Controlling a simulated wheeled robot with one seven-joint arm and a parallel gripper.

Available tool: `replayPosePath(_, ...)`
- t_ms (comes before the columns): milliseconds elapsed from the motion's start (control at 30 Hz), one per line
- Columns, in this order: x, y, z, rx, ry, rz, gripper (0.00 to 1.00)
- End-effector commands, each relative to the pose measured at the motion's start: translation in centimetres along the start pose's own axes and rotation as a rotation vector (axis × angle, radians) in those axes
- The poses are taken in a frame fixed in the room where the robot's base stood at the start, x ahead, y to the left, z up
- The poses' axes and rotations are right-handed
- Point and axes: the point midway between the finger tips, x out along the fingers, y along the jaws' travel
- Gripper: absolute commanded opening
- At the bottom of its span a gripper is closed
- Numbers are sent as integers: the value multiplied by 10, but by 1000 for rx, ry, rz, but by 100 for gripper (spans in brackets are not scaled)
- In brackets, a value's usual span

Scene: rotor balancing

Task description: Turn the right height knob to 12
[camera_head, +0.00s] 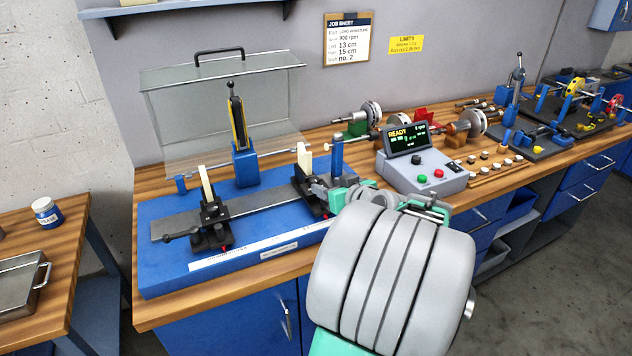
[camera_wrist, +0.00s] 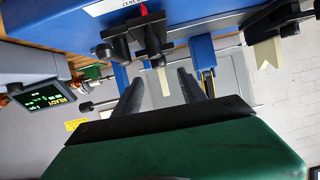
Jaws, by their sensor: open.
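The right support (camera_head: 308,180) is a black carriage with a cream upright post, standing on the grey rail of the blue balancing base. In the wrist view, which is upside down, it (camera_wrist: 150,40) is beyond my fingertips. A round black knob (camera_wrist: 103,51) sticks out from its side there; I see no readable height number. My gripper (camera_head: 322,190) is beside the right support in the head view, partly hiding it. In the wrist view my gripper (camera_wrist: 160,76) has its two dark fingers apart with nothing clasped between them. I cannot tell whether a finger touches the support.
The left support (camera_head: 208,215) with its side knob (camera_head: 168,239) stands on the same rail. A blue post (camera_head: 337,155) stands close to my gripper. The control box (camera_head: 420,170), showing READY, is to the right. A clear guard (camera_head: 215,95) stands raised behind.

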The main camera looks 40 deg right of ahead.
Motion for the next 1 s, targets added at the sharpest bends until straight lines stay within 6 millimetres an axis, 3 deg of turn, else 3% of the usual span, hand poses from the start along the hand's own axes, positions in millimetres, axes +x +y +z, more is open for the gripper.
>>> replayPosePath(133, 10, 1, -2, -34, 4, 2, 48)
replayPosePath(500, 72, 3, -1, -30, 2, 6, 48)
replayPosePath(800, 77, 4, 0, -30, 2, 9, 48)
replayPosePath(1000, 77, 5, 0, -30, 2, 9, 32)
